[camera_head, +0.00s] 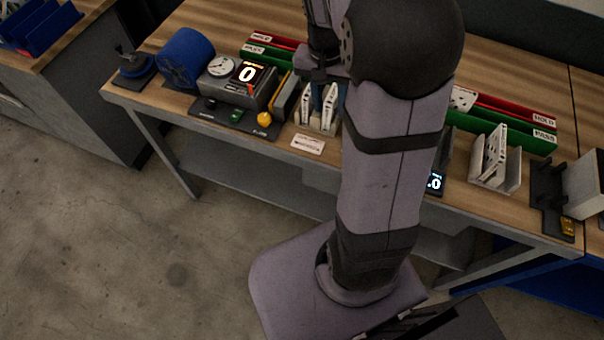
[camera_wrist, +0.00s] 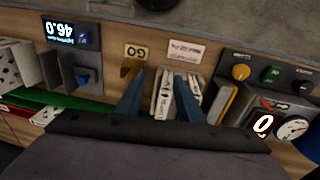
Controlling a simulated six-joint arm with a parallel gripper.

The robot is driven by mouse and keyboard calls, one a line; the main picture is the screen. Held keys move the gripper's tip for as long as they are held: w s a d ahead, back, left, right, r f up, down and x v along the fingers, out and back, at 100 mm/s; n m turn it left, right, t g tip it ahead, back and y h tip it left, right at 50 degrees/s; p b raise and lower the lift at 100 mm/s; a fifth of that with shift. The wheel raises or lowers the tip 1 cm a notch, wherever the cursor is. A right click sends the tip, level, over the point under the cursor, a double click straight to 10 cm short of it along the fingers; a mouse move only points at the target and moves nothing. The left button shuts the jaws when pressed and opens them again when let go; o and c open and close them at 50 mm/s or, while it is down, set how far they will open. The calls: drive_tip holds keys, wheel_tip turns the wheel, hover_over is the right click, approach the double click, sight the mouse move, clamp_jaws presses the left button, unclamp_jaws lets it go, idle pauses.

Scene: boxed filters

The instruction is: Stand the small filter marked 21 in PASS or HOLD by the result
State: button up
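My gripper (camera_head: 326,100) is low over a small rack of white filters at the bench's middle. In the wrist view its two blue fingers (camera_wrist: 158,104) stand apart. One white filter (camera_wrist: 163,92) stands between them, near the right finger and clear of the left one. A second white filter (camera_head: 305,104) stands beside it, outside the fingers. I cannot read a 21 on either. A green PASS tray (camera_head: 549,140) and red HOLD tray (camera_head: 545,118) lie at the right. Another green tray (camera_head: 258,51) and red tray (camera_head: 262,37), labelled PASS and HOLD, lie at the back left.
A grey tester (camera_head: 240,88) with a dial and a display reading 0 stands left of the rack, with buttons in front. A blue cylinder (camera_head: 186,57) is farther left. Another rack holding white filters (camera_head: 495,150) stands at the right. My arm hides the bench between.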

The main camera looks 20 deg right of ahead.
drive_tip(key=s+a+f+n+y, duration=0.1)
drive_tip(key=s+a+f+n, duration=0.4)
drive_tip(key=s+a+n, duration=0.3)
drive_tip(key=s+a, duration=0.4)
drive_tip(key=shift+s+a+n, duration=0.2)
drive_tip(key=shift+n, duration=0.1)
drive_tip(key=shift+f, duration=0.1)
idle(0.5)
